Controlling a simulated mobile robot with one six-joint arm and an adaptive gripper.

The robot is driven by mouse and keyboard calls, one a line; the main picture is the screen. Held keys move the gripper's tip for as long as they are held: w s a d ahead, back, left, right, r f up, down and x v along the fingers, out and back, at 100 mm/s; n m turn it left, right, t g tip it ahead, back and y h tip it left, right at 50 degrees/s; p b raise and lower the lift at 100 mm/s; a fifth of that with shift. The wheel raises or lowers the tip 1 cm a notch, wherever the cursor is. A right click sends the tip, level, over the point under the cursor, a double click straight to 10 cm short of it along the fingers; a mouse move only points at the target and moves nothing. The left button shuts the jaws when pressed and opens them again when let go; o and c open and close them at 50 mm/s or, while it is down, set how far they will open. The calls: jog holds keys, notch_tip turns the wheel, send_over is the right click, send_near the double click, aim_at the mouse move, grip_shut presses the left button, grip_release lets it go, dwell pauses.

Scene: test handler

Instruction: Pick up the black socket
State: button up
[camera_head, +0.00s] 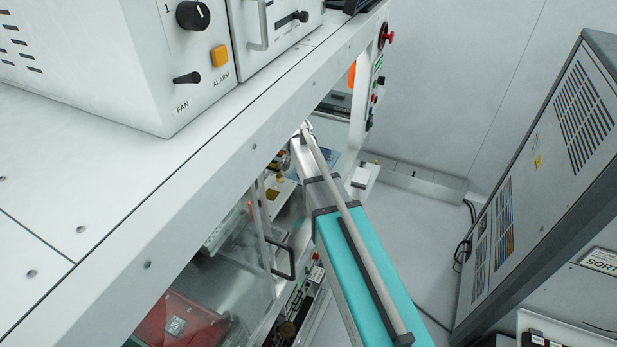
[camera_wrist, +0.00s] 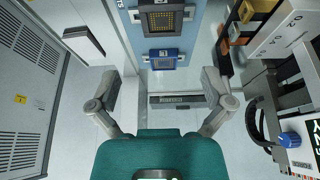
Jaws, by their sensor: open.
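In the wrist view my gripper (camera_wrist: 161,84) is open, its two grey fingers wide apart with nothing between them. Beyond the fingertips, at the top of the picture, is a dark grey to black square socket (camera_wrist: 178,20) with a gold-dotted centre, on a blue plate. Below it is a smaller blue socket-like unit (camera_wrist: 164,52) with a grey centre. Both are apart from the fingers. I cannot tell for sure which one is called the black socket. In the head view my teal arm reaches into the bench opening; its fingers and the sockets cannot be made out there.
The white bench frame (camera_head: 215,165) overhangs the opening at the left. A clear door with a black handle (camera_head: 284,262) stands beside my arm. A grey vented cabinet (camera_head: 545,170) stands at the right. In the wrist view a black cable (camera_wrist: 256,125) and blue cap (camera_wrist: 290,139) are at the right.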

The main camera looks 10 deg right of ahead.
jog(key=shift+b+x, duration=2.5)
jog(key=shift+x, duration=0.5)
jog(key=shift+f, duration=0.15)
jog(key=shift+b+x, duration=2.4)
jog(key=shift+x, duration=0.05)
jog(key=shift+a, duration=0.25)
jog(key=c, duration=1)
